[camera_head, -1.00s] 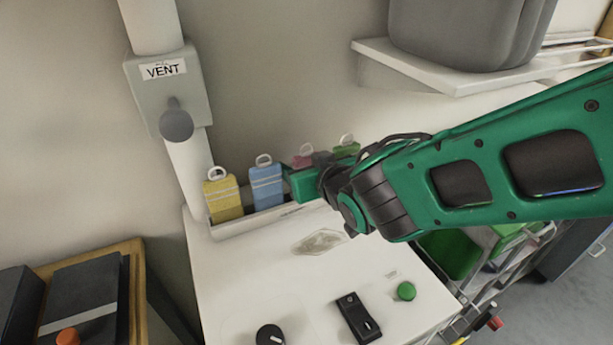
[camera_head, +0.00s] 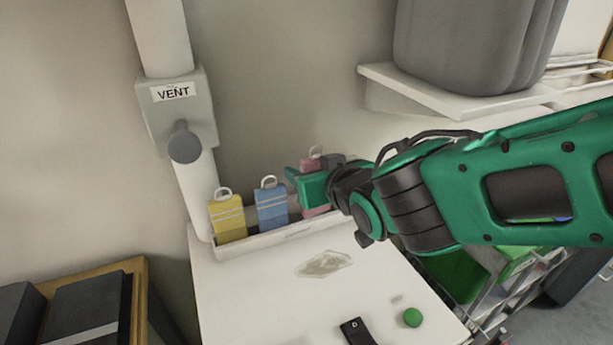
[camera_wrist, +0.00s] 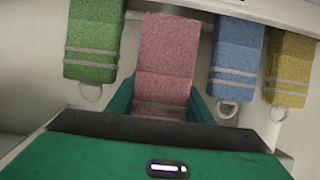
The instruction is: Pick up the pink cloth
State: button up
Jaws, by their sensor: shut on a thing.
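The pink cloth (camera_head: 316,211) is a folded towel with grey stripes and a loop on top. My gripper (camera_head: 310,187) is shut on it near its looped end, and its green fingers hide the cloth's middle in the head view. The cloth sits higher than the blue cloth beside it. I cannot tell whether its lower end is fully clear of the white holder (camera_head: 285,236). In the wrist view the pink cloth (camera_wrist: 165,55) stretches away between the fingers of my gripper (camera_wrist: 163,100).
A blue cloth (camera_head: 271,207) and a yellow cloth (camera_head: 228,219) stand in the holder. A green cloth (camera_wrist: 93,42) shows in the wrist view. A grey bin (camera_head: 460,45) stands on a shelf (camera_head: 440,97) above right. A vent pipe (camera_head: 160,40) rises behind left.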

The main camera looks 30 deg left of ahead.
aim_at(311, 168)
jog(key=v, duration=0.4)
jog(key=a+r+v, duration=0.1)
jog(key=v, duration=0.7)
jog(key=shift+s+a+r, duration=0.35)
jog(key=shift+r, duration=0.05)
jog(key=shift+s, duration=0.1)
